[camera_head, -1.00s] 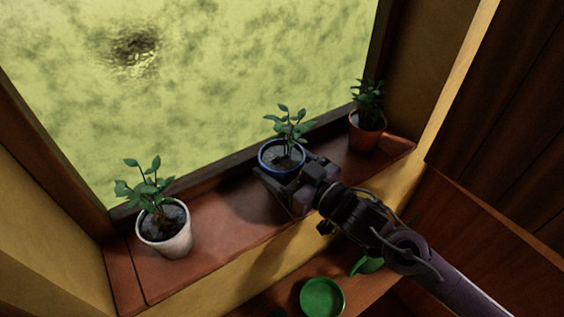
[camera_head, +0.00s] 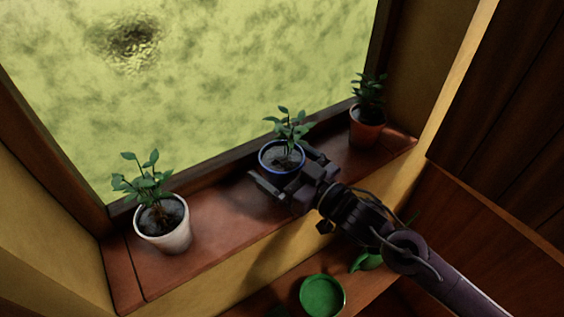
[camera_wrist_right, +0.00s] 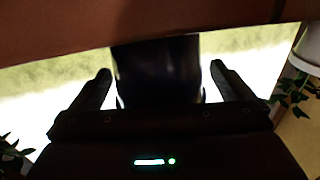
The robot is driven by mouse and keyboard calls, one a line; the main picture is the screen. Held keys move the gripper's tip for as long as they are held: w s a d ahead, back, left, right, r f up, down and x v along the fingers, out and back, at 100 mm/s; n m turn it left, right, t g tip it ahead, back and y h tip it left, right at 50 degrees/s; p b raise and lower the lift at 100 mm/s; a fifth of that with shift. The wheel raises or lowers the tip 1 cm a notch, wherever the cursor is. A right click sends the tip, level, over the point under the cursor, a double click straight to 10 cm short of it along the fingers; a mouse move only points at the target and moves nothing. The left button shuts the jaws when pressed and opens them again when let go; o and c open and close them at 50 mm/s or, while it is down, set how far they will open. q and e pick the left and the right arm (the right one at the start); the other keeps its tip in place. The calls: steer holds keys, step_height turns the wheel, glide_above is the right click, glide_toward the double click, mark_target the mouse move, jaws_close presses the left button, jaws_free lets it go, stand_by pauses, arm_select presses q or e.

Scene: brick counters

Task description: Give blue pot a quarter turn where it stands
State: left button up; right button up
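The blue pot (camera_head: 268,163) stands upright on the window sill, with a blue rim, grey soil and a leafy plant. My right gripper (camera_head: 287,172) is at its near side, fingers spread. In the head view one finger is left of the pot, apart from it, and the other is by its right side. The right wrist view shows the pot (camera_wrist_right: 157,75) as a dark shape between the two fingers (camera_wrist_right: 160,82), with bright gaps on both sides. The gripper hides the pot's lower front. My left gripper is not in view.
A white pot (camera_head: 172,238) with a plant stands at the left of the brick sill (camera_head: 222,222). A terracotta pot (camera_head: 366,133) stands at the right. Below the sill are a green dish (camera_head: 322,296) and another green object (camera_head: 370,262). The window frame (camera_head: 215,172) runs close behind the pots.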

mark_target(297, 175)
steer(key=shift+f, duration=0.2)
steer(key=shift+s+d, duration=0.2)
steer(key=shift+d, duration=0.05)
steer(key=b+v, duration=0.2)
steer(key=v, duration=0.4)
steer(key=shift+s+d, duration=0.1)
steer(key=shift+d, duration=0.05)
steer(key=shift+s+d+r, duration=0.2)
steer(key=shift+s+d, duration=0.1)
